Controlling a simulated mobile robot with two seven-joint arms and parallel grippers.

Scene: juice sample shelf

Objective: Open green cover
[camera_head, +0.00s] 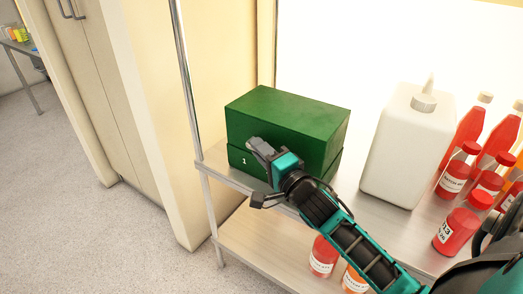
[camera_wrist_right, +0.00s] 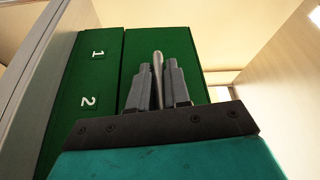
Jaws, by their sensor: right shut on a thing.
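A green box stands at the left end of the metal shelf, with its green cover (camera_head: 290,115) on top, down and level. A seam separates the cover from the lower green base (camera_head: 243,161), which bears a white "1". In the right wrist view the base (camera_wrist_right: 92,75) shows "1" and "2" beside the cover (camera_wrist_right: 190,50). My right gripper (camera_head: 260,147) is at the cover's front face. Its fingers (camera_wrist_right: 158,85) are shut on a light grey handle (camera_wrist_right: 158,62) at the cover's front. Fingers and wrist hide part of the front. My left gripper is out of view.
A white jug (camera_head: 405,150) stands right of the box, with several red bottles (camera_head: 455,175) farther right. More bottles (camera_head: 323,256) stand on the lower shelf. A metal post (camera_head: 183,75) rises at the shelf's left corner. The space above the cover looks clear.

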